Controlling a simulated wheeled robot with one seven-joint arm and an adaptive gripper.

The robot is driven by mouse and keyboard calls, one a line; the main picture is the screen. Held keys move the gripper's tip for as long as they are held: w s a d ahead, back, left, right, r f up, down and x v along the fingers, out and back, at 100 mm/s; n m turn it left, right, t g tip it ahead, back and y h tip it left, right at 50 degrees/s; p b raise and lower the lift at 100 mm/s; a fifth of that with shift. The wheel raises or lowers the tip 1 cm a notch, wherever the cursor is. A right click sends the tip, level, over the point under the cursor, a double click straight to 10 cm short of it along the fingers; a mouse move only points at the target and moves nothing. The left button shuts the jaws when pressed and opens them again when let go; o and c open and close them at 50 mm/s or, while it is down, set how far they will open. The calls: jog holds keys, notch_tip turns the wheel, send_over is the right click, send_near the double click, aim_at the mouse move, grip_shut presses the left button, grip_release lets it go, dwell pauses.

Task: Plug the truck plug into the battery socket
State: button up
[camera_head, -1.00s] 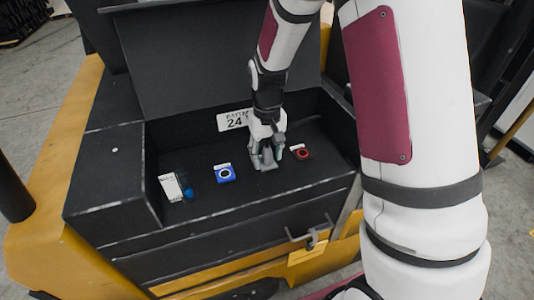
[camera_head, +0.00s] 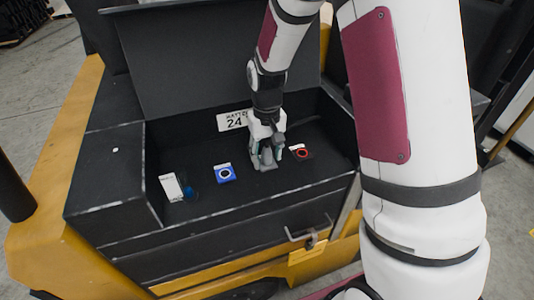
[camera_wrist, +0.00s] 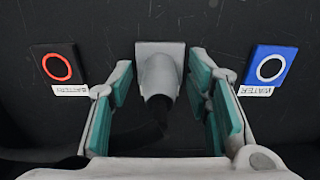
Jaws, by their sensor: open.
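The truck plug (camera_wrist: 158,78) is a grey round body on a square grey plate, with a dark cable running toward the wrist camera. It lies between the two spread fingers of my gripper (camera_wrist: 162,68), with a gap on each side. In the head view my gripper (camera_head: 266,157) is down inside the black compartment, largely hiding the plug. The battery socket (camera_wrist: 57,67) is a dark square with a red ring and a white upside-down label, left of the plug in the wrist view. In the head view the battery socket (camera_head: 302,153) is right of my gripper.
A blue square socket with a white ring (camera_wrist: 270,68), labelled for water, is right of the plug. It also shows in the head view (camera_head: 224,174). The open lid (camera_head: 190,65) rises behind, and walls surround the compartment.

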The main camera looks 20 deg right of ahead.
aim_at(267, 141)
grip_shut()
jog(key=shift+r, duration=0.1)
jog(key=shift+r+p, duration=1.05)
jog(key=shift+r, duration=1.85)
jog(key=shift+r+p, duration=0.75)
jog(key=shift+r, duration=2.25)
